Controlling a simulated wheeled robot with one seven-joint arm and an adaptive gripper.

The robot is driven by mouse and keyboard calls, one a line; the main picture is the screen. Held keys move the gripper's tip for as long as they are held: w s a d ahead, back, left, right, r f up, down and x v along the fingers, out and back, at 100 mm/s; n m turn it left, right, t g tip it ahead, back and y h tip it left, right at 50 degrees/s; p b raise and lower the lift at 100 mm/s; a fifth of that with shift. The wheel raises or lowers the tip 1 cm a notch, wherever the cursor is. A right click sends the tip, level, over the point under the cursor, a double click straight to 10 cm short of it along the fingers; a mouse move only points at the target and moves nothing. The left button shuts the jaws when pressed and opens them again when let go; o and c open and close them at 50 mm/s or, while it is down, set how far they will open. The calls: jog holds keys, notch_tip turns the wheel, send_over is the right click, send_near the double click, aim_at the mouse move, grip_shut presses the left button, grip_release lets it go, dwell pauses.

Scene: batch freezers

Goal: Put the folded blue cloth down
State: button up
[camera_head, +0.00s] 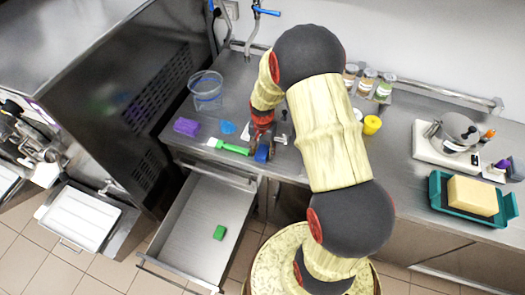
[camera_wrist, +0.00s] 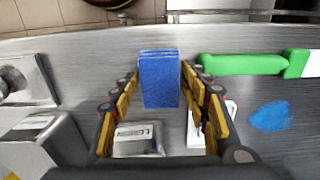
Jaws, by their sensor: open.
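The folded blue cloth (camera_wrist: 159,80) sits between my fingertips in the wrist view, at the counter's front edge. In the head view the cloth (camera_head: 262,154) shows as a small blue patch below my gripper (camera_head: 262,143), close to that edge. My gripper (camera_wrist: 158,72) is open, with one finger on each side of the cloth. A narrow gap shows on the left; whether the right finger touches the cloth I cannot tell. The steel counter (camera_head: 420,110) is beneath. The cloth's underside is hidden.
A clear tub (camera_head: 206,92) stands behind. Below, an open drawer (camera_head: 190,225) holds a green block (camera_head: 220,232).

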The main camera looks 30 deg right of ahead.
notch_tip(320, 180, up, 12)
jog(key=p, duration=0.1)
notch_tip(320, 180, up, 11)
jog(key=n+t, duration=0.1)
jog(key=n, duration=0.2)
send_over(262, 152)
jog(key=s+a, duration=0.2)
jog(key=a, duration=0.2)
jog(key=s+a+r+n+t, duration=0.2)
jog(key=s+a+r+n, duration=0.1)
jog(key=s+a+r, duration=0.2)
jog(key=s+a+r+n+t, duration=0.2)
jog(key=s+a+r+n, duration=0.2)
jog(key=s+r, duration=0.5)
jog(key=shift+s+a+r+t, duration=0.3)
jog(key=shift+s+a+r, duration=0.15)
jog(key=shift+s, duration=1.6)
